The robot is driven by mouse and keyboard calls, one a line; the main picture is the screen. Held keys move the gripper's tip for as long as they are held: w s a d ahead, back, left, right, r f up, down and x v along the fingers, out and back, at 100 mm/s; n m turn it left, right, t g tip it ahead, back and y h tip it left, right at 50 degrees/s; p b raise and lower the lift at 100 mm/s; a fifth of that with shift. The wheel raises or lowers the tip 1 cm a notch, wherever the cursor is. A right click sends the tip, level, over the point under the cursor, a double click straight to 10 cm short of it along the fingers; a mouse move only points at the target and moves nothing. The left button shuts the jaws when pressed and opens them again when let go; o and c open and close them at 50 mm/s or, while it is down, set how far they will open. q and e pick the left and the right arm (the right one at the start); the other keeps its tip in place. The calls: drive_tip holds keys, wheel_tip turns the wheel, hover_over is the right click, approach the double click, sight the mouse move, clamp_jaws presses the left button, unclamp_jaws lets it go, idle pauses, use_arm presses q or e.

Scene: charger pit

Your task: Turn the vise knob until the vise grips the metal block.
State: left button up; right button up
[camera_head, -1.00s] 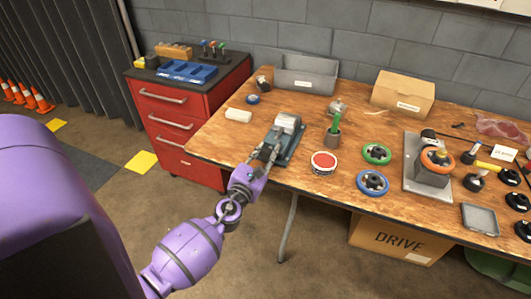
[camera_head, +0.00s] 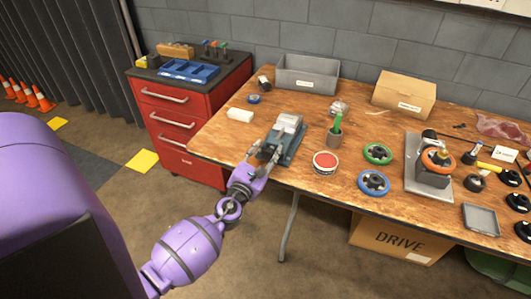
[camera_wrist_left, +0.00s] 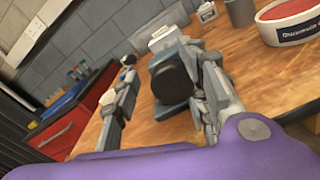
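The grey vise (camera_head: 291,145) stands near the front left edge of the table, with a pale metal block (camera_head: 288,122) at its top. In the left wrist view, the vise's round black knob (camera_wrist_left: 176,78) faces me. My left gripper (camera_head: 263,152) is at the vise's front end. In the left wrist view, its fingers (camera_wrist_left: 162,66) are spread on either side of the knob. A gap shows on the left; the right finger is close to the knob, and I cannot tell whether it touches. The vise jaws are too small to judge. My right gripper is out of view.
A white block (camera_head: 240,115) lies left of the vise. A grey bin (camera_head: 307,74) is behind. A red drawer cabinet (camera_head: 180,120) adjoins the table.

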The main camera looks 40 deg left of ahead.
use_arm(q)
drive_tip(key=shift+f, duration=0.15)
drive_tip(key=shift+s+d, duration=0.1)
drive_tip(key=shift+s, duration=0.2)
drive_tip(key=v, duration=1.1)
drive_tip(key=shift+s, duration=0.2)
drive_tip(key=shift+w+d, duration=0.1)
